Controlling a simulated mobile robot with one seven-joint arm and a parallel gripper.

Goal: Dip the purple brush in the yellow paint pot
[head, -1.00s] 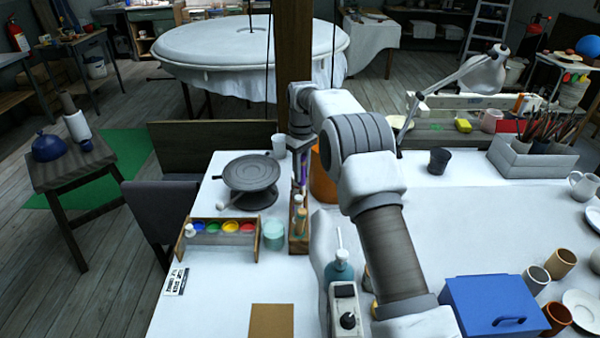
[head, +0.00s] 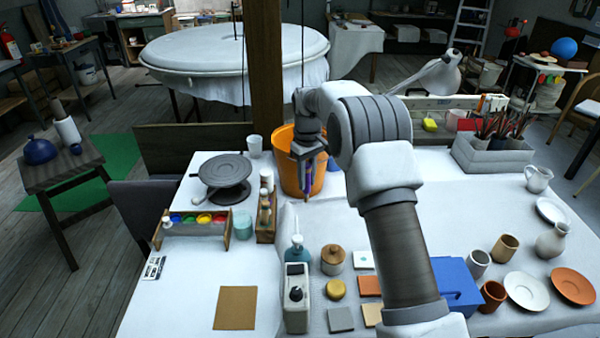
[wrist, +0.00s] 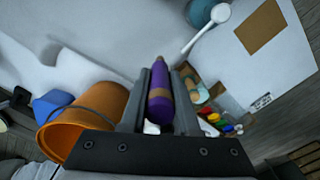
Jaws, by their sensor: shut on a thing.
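My gripper (head: 308,176) is shut on the purple brush (wrist: 160,95), which points out between the fingers in the wrist view. In the head view the brush (head: 308,190) hangs tip down below the jaws, in front of the orange bucket and clear of the table. The yellow paint pot (head: 204,218) sits in a row of coloured pots in a low wooden rack (head: 190,230), to the left of my gripper. The brush is well apart from the pot.
The orange bucket (head: 287,165) stands close behind my gripper. A wooden holder (head: 266,228) and a pale green jar (head: 242,224) stand between gripper and paint rack. A dark turntable (head: 226,170) is behind the rack.

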